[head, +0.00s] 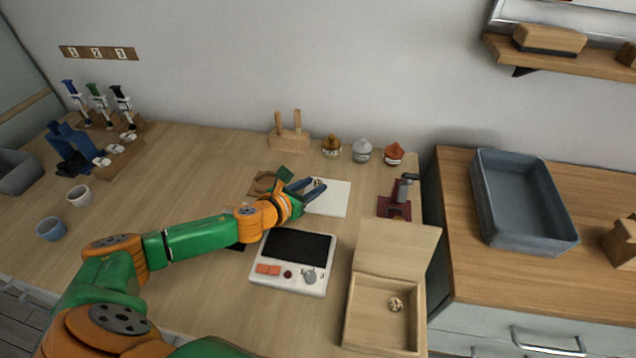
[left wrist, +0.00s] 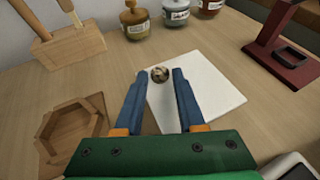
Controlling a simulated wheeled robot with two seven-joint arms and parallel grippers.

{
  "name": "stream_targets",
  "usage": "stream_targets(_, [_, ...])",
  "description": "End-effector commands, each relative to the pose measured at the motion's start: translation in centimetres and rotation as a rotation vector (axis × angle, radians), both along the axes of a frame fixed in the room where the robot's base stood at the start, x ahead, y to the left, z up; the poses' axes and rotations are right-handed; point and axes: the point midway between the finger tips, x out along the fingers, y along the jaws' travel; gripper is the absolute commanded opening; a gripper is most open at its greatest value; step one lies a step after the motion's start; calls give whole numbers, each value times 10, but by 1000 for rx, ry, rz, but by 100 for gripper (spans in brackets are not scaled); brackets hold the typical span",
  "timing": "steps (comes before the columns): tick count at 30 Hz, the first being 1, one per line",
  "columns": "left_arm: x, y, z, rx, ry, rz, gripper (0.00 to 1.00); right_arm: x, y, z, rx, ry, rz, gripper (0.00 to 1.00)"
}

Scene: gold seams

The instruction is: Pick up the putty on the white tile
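The white tile (head: 332,199) lies flat on the wooden table, just right of my left gripper (head: 310,187). It also shows in the left wrist view (left wrist: 217,85). The putty (left wrist: 160,74) is a small brown and pale mottled lump on the tile's upper left part. In the left wrist view it sits between and just beyond the tips of my left gripper (left wrist: 158,75), whose two blue fingers are apart. In the head view the putty (head: 317,183) is small, beside the fingertips. I cannot tell whether a finger touches it. My right gripper is not in view.
A wooden block with tools (head: 289,139) and several small jars (head: 362,151) stand behind the tile. A dark red stand (head: 396,199) is to its right. A white device (head: 292,261) and an open wooden box (head: 384,313) are nearer. A wooden hexagonal tray (left wrist: 75,127) lies left of the fingers.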

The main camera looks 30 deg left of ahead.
Motion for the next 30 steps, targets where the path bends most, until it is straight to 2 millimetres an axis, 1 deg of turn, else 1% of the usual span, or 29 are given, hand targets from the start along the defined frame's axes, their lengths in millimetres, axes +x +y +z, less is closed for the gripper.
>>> stream_targets(1, [0,0,0,0,0,0,22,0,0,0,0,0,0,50])
stream_targets(2, [0,0,0,0,0,0,14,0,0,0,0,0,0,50])
stream_targets(3, [0,0,0,0,0,0,3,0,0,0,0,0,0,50])
stream_targets(4, [0,0,0,0,0,0,0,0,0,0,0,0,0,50])
stream_targets(13, [0,0,1,0,0,0,0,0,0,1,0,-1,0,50])
stream_targets(17, [0,0,15,2,-1,-1,0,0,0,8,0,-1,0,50])
stream_targets(20, [0,0,39,1,-3,-1,0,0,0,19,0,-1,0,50])
stream_targets(27, [0,0,117,2,-5,0,0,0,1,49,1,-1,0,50])
stream_targets(30, [0,0,143,2,-5,0,0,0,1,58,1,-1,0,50])
